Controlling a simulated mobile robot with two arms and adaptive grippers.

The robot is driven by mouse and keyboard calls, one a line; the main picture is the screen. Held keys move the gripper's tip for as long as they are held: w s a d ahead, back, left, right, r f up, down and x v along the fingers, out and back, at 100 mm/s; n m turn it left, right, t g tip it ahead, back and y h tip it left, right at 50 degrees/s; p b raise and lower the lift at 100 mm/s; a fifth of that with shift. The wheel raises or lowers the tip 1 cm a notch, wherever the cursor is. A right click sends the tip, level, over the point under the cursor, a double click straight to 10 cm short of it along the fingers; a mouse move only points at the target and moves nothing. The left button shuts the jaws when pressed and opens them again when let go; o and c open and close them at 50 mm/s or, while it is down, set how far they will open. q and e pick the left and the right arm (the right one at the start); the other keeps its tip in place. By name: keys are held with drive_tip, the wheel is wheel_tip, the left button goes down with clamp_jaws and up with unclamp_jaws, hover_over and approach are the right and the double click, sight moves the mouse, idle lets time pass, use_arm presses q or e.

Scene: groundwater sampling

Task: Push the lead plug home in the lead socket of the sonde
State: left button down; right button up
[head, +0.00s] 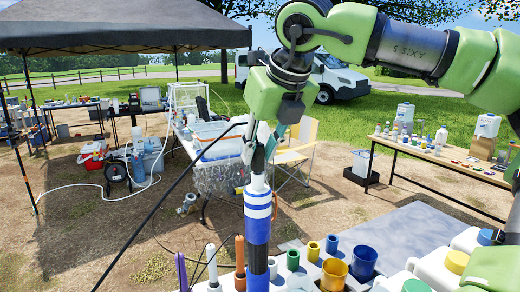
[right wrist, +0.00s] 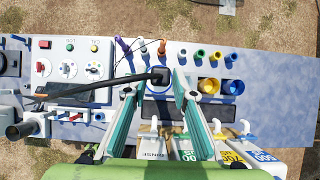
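The sonde (head: 257,225) stands upright at the front middle of the head view, a blue, white and black banded tube with a pale top. My right gripper (head: 259,160) is directly above it, pointing down, with its fingertips at the sonde's top. The lead plug (right wrist: 160,76) is a black block between the right gripper's fingers (right wrist: 160,88) in the right wrist view. The fingers appear closed on it. Its black cable (head: 170,195) runs down to the left. The lead socket and the plug's lower end are hidden, so I cannot tell how deep it sits. My left gripper is out of view.
Several coloured cups, including a yellow one (head: 334,272) and a blue one (head: 364,262), stand right of the sonde. An orange probe (head: 240,255) stands close on its left. A control box (right wrist: 72,65) with knobs is left of the plug. White jugs with coloured caps line the near edge.

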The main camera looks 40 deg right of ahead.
drive_tip(key=shift+o, duration=0.3)
drive_tip(key=shift+r, duration=0.2)
drive_tip(key=v, duration=1.1)
drive_tip(key=shift+s+r, duration=0.2)
drive_tip(key=shift+r, duration=0.1)
drive_tip(key=shift+a, duration=0.15)
